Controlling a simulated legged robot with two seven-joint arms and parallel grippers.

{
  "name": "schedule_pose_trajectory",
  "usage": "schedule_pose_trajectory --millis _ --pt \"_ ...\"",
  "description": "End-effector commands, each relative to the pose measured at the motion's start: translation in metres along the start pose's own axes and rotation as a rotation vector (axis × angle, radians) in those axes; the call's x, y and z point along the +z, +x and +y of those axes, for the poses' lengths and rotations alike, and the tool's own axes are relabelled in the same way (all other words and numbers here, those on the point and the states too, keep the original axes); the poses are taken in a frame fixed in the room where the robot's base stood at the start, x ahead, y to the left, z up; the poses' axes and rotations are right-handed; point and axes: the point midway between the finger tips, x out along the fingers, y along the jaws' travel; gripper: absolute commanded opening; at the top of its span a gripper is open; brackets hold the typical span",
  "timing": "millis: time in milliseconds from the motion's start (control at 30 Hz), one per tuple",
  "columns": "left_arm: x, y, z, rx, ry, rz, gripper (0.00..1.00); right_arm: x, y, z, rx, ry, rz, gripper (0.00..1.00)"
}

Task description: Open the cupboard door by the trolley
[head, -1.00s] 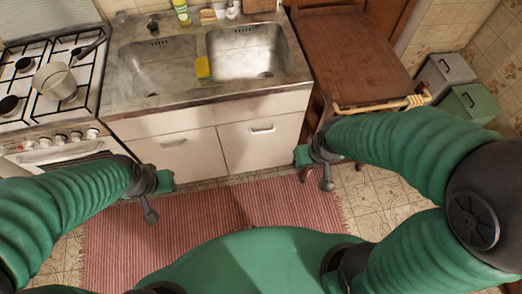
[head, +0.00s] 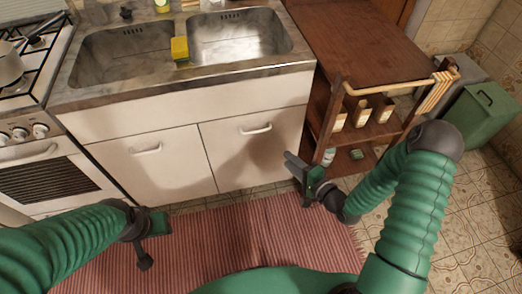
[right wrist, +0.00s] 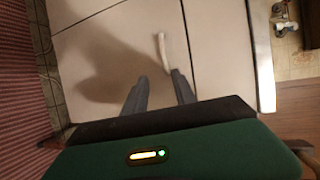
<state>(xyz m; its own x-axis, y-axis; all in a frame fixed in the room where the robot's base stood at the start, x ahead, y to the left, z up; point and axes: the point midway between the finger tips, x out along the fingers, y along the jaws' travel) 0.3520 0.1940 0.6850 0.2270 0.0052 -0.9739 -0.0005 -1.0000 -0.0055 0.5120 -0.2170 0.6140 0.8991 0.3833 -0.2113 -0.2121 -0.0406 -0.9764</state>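The cupboard door by the trolley is the right-hand white door (head: 235,165) under the sink, and it is shut. Its pale bar handle (head: 256,130) lies level near the door's top; it also shows in the right wrist view (right wrist: 162,52). My right gripper (head: 292,163) is in front of the door's right part, below and right of the handle. In the right wrist view its fingers (right wrist: 162,86) are apart with nothing between them, and the handle is beyond them. My left gripper (head: 158,222) hangs over the rug at the left, away from the doors; its fingers are unclear.
The wooden trolley (head: 345,40) stands right of the cupboard, with bottles and boxes on its shelves. A second white door (head: 150,170) and the stove (head: 45,180) are at the left. A green bin (head: 483,115) stands far right. A striped rug (head: 220,240) covers the floor.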

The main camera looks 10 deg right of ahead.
Motion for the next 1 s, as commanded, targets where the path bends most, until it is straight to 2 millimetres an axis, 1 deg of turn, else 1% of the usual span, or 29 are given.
schedule_pose_trajectory --millis 33,133,233,600,700,833,1000 --pt "0.001 0.005 0.0 0.0 0.0 0.001 0.36 0.0 0.001 0.002 -0.027 0.029 0.0 0.33" --pt "0.001 0.004 0.0 0.0 0.0 0.002 0.36 0.001 0.009 -0.003 -0.041 0.039 -0.002 0.33" --pt "0.002 0.01 0.0 0.0 -0.001 0.002 0.36 0.001 0.027 -0.002 -0.039 0.035 -0.003 0.33" --pt "0.009 0.039 0.0 0.0 0.0 0.001 0.36 0.0 0.123 -0.003 -0.038 0.035 -0.002 0.33" --pt "0.01 0.045 0.0 0.0 0.0 0.001 0.36 0.0 0.144 -0.004 -0.036 0.036 -0.001 0.33" --pt "0.011 0.05 0.0 0.0 0.0 0.001 0.36 0.0 0.162 -0.006 -0.035 0.035 0.0 0.33" --pt "0.011 0.05 0.0 0.0 0.0 0.001 0.36 0.0 0.169 -0.008 -0.033 0.037 0.001 0.33"
